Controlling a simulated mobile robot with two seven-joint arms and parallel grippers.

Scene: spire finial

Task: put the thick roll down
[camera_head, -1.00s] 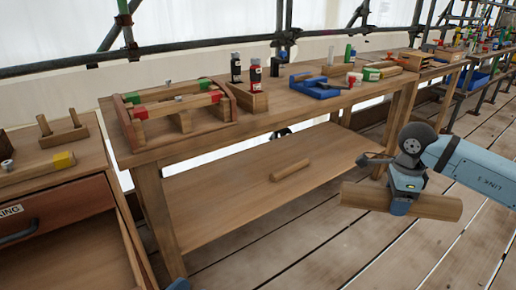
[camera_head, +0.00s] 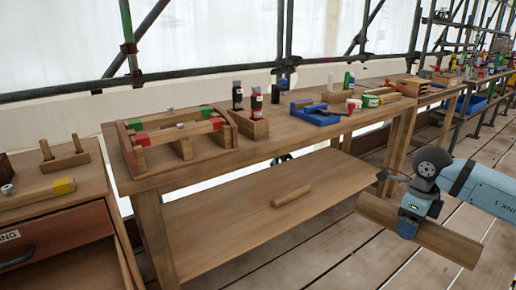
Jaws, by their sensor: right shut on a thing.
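The thick roll (camera_head: 447,243) is a plain wooden cylinder at the right of the head view. My right gripper (camera_head: 411,222) is shut around its middle and holds it in the air, in front of the workbench and above the plank floor. The roll is tilted, its right end lower in the picture. My left gripper is not in view.
The workbench (camera_head: 300,133) has a wooden rack (camera_head: 180,133), bottles in a wooden box (camera_head: 249,126) and a blue tool (camera_head: 316,114) on top. Its lower shelf (camera_head: 228,222) holds a thinner roll (camera_head: 291,196) and is otherwise clear. A drawer cabinet (camera_head: 60,238) stands at left.

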